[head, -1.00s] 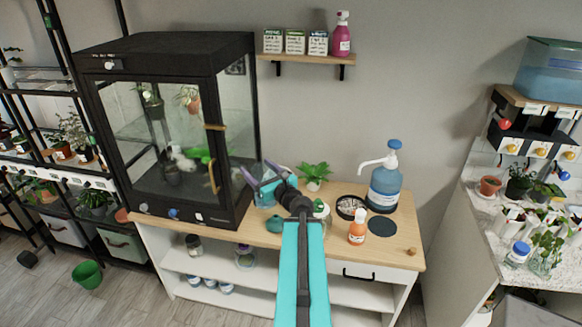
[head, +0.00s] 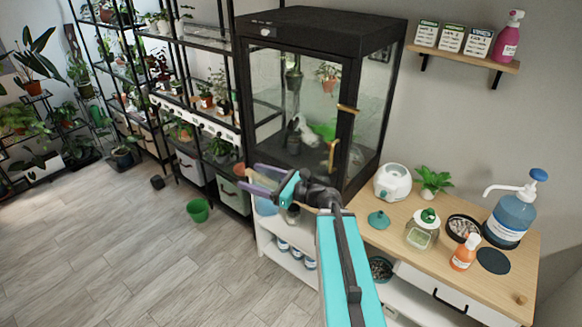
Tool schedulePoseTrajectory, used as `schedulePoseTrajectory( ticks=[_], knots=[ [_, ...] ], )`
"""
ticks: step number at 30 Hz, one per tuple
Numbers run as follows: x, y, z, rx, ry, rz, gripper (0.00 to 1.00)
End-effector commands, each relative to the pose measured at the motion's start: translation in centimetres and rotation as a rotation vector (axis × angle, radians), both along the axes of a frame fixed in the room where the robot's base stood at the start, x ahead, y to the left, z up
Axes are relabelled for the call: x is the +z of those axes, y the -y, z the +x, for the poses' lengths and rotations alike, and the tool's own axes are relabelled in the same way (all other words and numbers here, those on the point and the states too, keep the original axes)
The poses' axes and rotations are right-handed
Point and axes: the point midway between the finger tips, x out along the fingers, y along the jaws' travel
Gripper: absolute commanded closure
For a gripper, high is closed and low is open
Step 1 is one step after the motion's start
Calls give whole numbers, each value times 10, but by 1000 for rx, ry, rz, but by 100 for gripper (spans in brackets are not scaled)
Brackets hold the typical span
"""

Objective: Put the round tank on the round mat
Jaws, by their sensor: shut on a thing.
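My gripper (head: 252,177) has lilac fingers and hangs in front of the black glass cabinet's lower left part. The round mat (head: 493,260) is a flat dark disc on the wooden bench top, at the right. Its visible surface is bare. The gripper and tank are well to the left of the mat.
A white round device (head: 392,184), a teal cone-shaped piece (head: 379,219), a green-capped jar (head: 422,232) and a plant (head: 433,180) stand on the bench. Close to the mat are an orange bottle (head: 464,253), a bowl of pebbles (head: 462,228) and a large blue pump bottle (head: 512,220).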

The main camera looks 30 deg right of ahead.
Motion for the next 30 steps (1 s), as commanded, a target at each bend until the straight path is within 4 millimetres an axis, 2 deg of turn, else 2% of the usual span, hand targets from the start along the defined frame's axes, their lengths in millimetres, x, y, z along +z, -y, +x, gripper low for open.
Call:
schedulePoseTrajectory(
  ticks=[1, 3, 8, 9, 11, 18, 30],
  knots=[
    [-2, -20, 0, 46, 0, 1, 76],
    [-5, -42, -1, 103, 0, 1, 76],
    [-19, -90, -7, 224, 0, 2, 76],
    [-27, -102, -9, 252, -1, 1, 76],
    [-35, -112, -12, 280, 0, 2, 76],
    [-67, -130, -16, 330, 0, 2, 76],
    [-120, -135, -18, 343, 1, 2, 76]
  ],
)
